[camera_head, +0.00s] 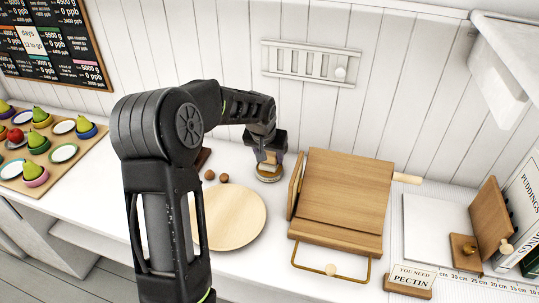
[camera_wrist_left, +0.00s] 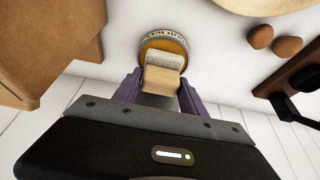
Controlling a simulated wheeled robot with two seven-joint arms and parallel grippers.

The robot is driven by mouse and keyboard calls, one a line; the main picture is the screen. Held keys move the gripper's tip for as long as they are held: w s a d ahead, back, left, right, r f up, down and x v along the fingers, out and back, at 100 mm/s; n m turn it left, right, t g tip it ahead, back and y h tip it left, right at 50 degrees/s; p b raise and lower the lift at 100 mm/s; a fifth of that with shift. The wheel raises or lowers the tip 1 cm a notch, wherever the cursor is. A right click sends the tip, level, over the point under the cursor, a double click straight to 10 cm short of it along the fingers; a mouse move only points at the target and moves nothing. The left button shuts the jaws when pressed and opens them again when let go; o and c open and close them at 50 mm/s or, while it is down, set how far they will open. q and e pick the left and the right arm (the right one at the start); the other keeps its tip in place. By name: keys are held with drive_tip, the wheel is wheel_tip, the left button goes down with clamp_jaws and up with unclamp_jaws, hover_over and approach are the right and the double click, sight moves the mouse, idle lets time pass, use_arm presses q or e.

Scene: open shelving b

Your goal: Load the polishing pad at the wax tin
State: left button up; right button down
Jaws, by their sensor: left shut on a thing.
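My left gripper (camera_head: 268,158) points down at the back of the counter, left of the wooden stand. It is shut on the polishing pad (camera_head: 268,167), a pale wooden block with a light grey face. In the left wrist view the pad (camera_wrist_left: 162,78) sits between the purple fingers (camera_wrist_left: 160,88). The round wax tin (camera_head: 268,178) is right below the pad. In the left wrist view the tin (camera_wrist_left: 164,38) shows a lettered rim and amber wax. The pad overlaps the tin's near part; I cannot tell whether it touches the wax. My right gripper is not in view.
A slanted wooden stand (camera_head: 343,195) stands close right of the tin. A round wooden board (camera_head: 230,217) lies in front, with two brown balls (camera_head: 217,177) behind it. A dark red-brown item (camera_wrist_left: 300,70) lies near them. Fruit and dishes fill a tray (camera_head: 75,170) at left.

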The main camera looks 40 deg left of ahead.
sight(269, 153)
use_arm(q)
drive_tip(key=shift+f+b, duration=0.55)
drive_tip(key=shift+f, duration=0.05)
idle(1.8)
drive_tip(key=shift+r, duration=0.1)
drive_tip(key=shift+r+p, duration=2.25)
drive_tip(key=shift+r, duration=1.25)
